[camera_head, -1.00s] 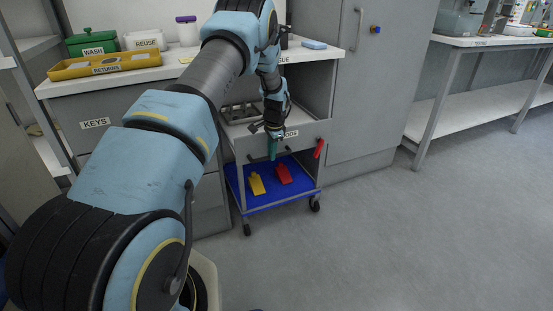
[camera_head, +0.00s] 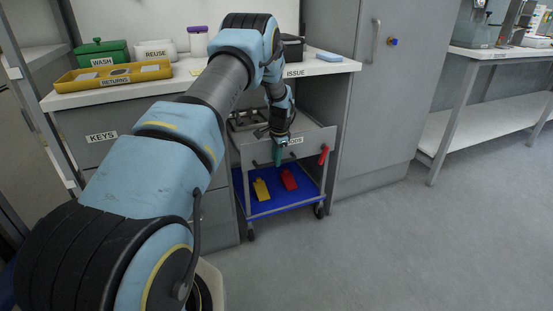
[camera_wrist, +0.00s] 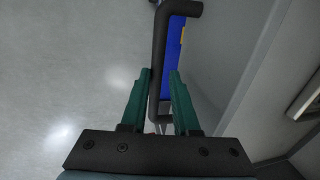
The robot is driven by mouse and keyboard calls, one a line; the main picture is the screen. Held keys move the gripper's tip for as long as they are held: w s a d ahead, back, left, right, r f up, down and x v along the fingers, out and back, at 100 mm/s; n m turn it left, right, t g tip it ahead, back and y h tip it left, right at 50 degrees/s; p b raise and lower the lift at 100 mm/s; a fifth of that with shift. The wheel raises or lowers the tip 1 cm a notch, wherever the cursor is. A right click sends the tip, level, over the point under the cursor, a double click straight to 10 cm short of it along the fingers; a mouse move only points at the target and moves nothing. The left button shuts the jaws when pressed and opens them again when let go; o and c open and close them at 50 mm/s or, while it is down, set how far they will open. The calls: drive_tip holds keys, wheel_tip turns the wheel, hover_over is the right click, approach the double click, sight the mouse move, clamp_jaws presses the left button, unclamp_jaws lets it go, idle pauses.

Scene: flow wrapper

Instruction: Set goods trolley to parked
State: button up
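The goods trolley is a grey frame with a blue lower shelf (camera_head: 283,204) and dark castors. It stands partly under the counter, in the bay left of the tall cabinet. A red lever (camera_head: 324,155) is at its right front corner. My gripper (camera_head: 278,160) is at the trolley's front, pointing down. In the wrist view, its two green fingers (camera_wrist: 160,75) stand apart on either side of a black handle bar (camera_wrist: 163,48). A gap shows beside the right finger; the left finger is close to the bar, and contact is unclear. My gripper hides part of the trolley's front label.
A yellow tag (camera_head: 262,190) and a red tag (camera_head: 289,180) lie on the blue shelf. The counter (camera_head: 330,67) overhangs the trolley, with drawers (camera_head: 92,121) to the left. The tall grey cabinet (camera_head: 385,110) is close on the right. The floor (camera_head: 400,250) in front is clear.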

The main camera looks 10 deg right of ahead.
drive_tip(key=o, duration=0.4)
drive_tip(key=shift+w, duration=0.15)
drive_tip(key=shift+r, duration=0.1)
wheel_tip(320, 180, up, 10)
drive_tip(key=s, duration=0.2)
drive_tip(key=shift+d+r+p, duration=0.2)
drive_tip(key=shift+r+p, duration=0.05)
drive_tip(key=shift+p, duration=0.2)
drive_tip(key=s+a+r+n, duration=0.4)
drive_tip(key=s+a+r, duration=0.15)
drive_tip(key=a, duration=0.25)
drive_tip(key=s+a+r+n, duration=0.3)
drive_tip(key=s+a+n, duration=0.35)
drive_tip(key=s, duration=0.65)
drive_tip(key=s+a+r+n, duration=0.35)
drive_tip(key=s+a, duration=0.65)
drive_tip(key=s, duration=0.4)
wheel_tip(320, 180, up, 21)
drive_tip(key=p, duration=2.1)
drive_tip(key=shift+w+n+g+h, duration=0.3)
